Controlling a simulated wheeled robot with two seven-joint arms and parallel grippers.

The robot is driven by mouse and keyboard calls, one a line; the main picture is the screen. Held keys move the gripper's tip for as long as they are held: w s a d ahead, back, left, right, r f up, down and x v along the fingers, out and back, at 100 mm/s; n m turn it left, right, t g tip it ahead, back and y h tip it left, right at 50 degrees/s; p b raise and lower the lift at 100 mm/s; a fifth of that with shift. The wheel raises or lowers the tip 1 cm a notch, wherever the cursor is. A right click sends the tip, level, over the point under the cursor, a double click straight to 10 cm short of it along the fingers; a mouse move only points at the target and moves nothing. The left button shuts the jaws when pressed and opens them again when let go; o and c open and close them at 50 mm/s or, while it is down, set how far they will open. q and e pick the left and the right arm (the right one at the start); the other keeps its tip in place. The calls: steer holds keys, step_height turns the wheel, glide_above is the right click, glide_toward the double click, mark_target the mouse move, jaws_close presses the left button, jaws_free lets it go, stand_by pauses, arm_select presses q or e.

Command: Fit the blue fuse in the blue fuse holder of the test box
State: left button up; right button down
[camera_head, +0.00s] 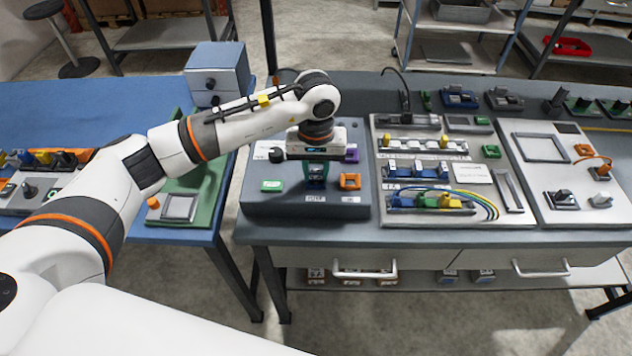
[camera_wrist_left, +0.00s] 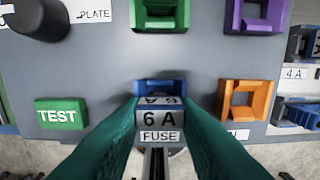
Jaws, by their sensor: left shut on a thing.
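The test box (camera_head: 270,203) is a dark grey box on the bench, and its grey top (camera_wrist_left: 60,75) fills most of the left wrist view. My left gripper (camera_head: 316,172) points down over it, its teal fingers shut on a fuse (camera_wrist_left: 160,118) labelled "6 A FUSE". The fuse's body colour is mostly hidden by its labels and the fingers. The blue fuse holder (camera_wrist_left: 160,87) lies directly beyond the fuse, partly covered by it. I cannot tell whether the fuse touches or sits in the holder. My right gripper is not in view.
An orange holder (camera_wrist_left: 246,100) is close on the right, a purple one (camera_wrist_left: 257,14) and a green one (camera_wrist_left: 159,14) lie beyond. A green TEST button (camera_wrist_left: 61,114) and a dark knob (camera_wrist_left: 40,18) are left. A panel with fuse racks (camera_head: 378,190) stands right of the box.

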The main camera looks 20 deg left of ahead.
arm_select(q)
steer(key=shift+f, duration=0.1)
stand_by(0.5)
steer(key=o, duration=1.3)
steer(key=shift+r+p, duration=0.9)
steer(key=shift+r, duration=2.65)
